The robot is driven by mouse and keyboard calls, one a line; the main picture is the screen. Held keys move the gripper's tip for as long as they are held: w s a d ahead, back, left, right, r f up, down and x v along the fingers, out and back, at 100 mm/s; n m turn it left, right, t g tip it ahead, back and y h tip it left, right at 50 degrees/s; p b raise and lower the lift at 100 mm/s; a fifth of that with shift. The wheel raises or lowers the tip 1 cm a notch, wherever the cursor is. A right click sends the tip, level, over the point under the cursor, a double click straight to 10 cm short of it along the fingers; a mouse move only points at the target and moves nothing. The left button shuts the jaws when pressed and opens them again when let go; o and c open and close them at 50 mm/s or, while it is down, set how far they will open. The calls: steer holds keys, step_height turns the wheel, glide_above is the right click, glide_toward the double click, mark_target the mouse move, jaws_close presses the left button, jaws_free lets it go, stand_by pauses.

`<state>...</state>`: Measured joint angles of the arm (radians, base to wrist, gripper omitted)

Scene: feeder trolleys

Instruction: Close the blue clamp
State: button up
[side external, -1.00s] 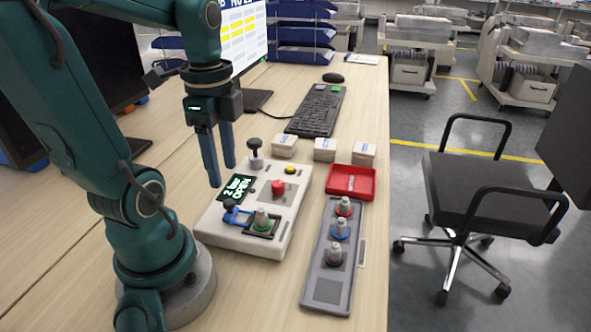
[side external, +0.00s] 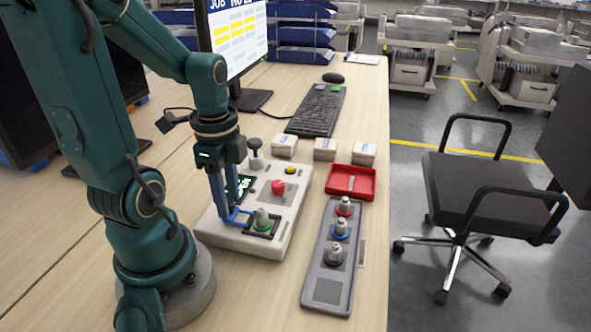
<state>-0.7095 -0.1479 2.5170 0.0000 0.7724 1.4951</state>
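The blue clamp (side external: 237,221) sits on the front left part of the white panel box (side external: 225,239), beside a green-based grey part (side external: 262,222) in a dark frame. My gripper (side external: 227,208) points down with its fingertips right at the clamp's lever end. The fingers hide the lever's dark knob, so I cannot tell whether they grip it or only touch it. The small display (side external: 246,183) on the box is partly behind the fingers, and its text is not readable now.
The box also carries a red button (side external: 278,187), a yellow button (side external: 291,170) and a black-knobbed lever (side external: 255,153). To the right are a grey tray (side external: 315,262) with three fittings, a red bin (side external: 350,182) and small boxes (side external: 324,150).

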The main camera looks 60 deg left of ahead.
mark_target(238, 221)
jaws_close()
steer(key=shift+w+d, duration=1.1)
steer(key=shift+w, duration=0.05)
steer(key=shift+o, duration=1.8)
jaws_free()
steer(key=shift+r, duration=0.1)
step_height(238, 221, up, 7)
steer(key=s+a, duration=0.1)
steer(key=shift+s+a, duration=0.15)
steer(key=shift+s, duration=0.05)
